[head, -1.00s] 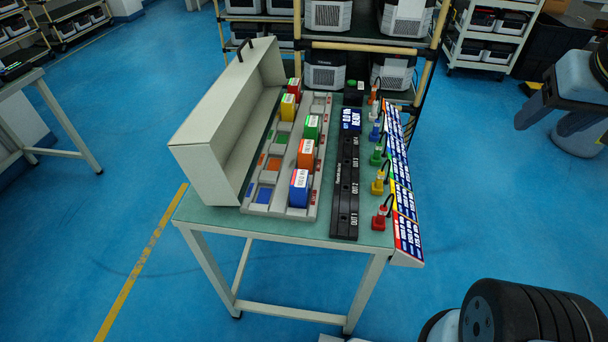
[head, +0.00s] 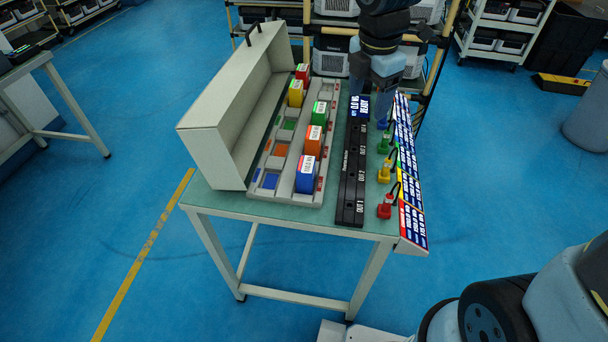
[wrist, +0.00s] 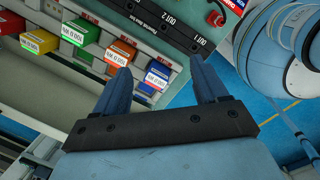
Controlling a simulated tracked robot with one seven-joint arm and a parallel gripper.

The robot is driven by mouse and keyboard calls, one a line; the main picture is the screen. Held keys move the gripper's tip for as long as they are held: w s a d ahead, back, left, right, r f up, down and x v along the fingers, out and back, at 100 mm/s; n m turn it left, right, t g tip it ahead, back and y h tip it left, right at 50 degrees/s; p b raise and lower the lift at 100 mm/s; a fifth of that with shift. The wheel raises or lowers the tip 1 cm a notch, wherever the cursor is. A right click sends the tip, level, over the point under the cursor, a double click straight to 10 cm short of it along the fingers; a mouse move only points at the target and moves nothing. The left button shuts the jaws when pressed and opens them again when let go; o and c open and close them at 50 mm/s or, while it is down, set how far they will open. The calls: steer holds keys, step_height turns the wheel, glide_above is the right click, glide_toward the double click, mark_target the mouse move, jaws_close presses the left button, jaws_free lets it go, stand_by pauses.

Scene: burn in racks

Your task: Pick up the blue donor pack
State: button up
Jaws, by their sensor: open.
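The blue donor pack (head: 306,175) has a white label on top. It sits upright in the nearest slot of the grey pack tray (head: 327,150) on the bench. My gripper (head: 371,101) hangs over the far right part of the bench, above the black output strip, well apart from the pack. In the wrist view the gripper (wrist: 160,65) is open and empty. The blue pack (wrist: 157,76) appears there between the fingertips, but farther off. Its lower part is partly out of sight.
Orange (head: 313,140), green (head: 319,113), yellow (head: 296,93) and red packs stand in the same tray. A tall cream cover (head: 207,155) rises left of it. The black strip (head: 350,185) and coloured plugs with cables, such as the red one (head: 385,207), line the right.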

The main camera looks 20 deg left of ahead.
mark_target(306, 164)
steer(key=s+a+f+n+g, duration=0.1)
steer(key=s+a+f+n, duration=0.1)
steer(key=a+f+n, duration=0.3)
steer(key=s+a+f+n+g, duration=0.1)
steer(key=s+a+f+n, duration=0.1)
steer(key=a+n, duration=0.4)
steer(key=shift+m, duration=0.6)
steer(key=f, duration=0.5)
steer(key=a+f, duration=0.1)
steer(key=f, duration=0.2)
steer(key=shift+w+f, duration=0.1)
steer(key=shift+w, duration=0.05)
steer(key=shift+s+d+f, duration=0.1)
steer(key=shift+d+f, duration=0.05)
steer(key=shift+f, duration=1.3)
steer(key=shift+s+d+f, duration=0.1)
steer(key=shift+d+f, duration=0.05)
steer(key=shift+f, duration=1.3)
steer(key=shift+c, duration=0.3)
jaws_close()
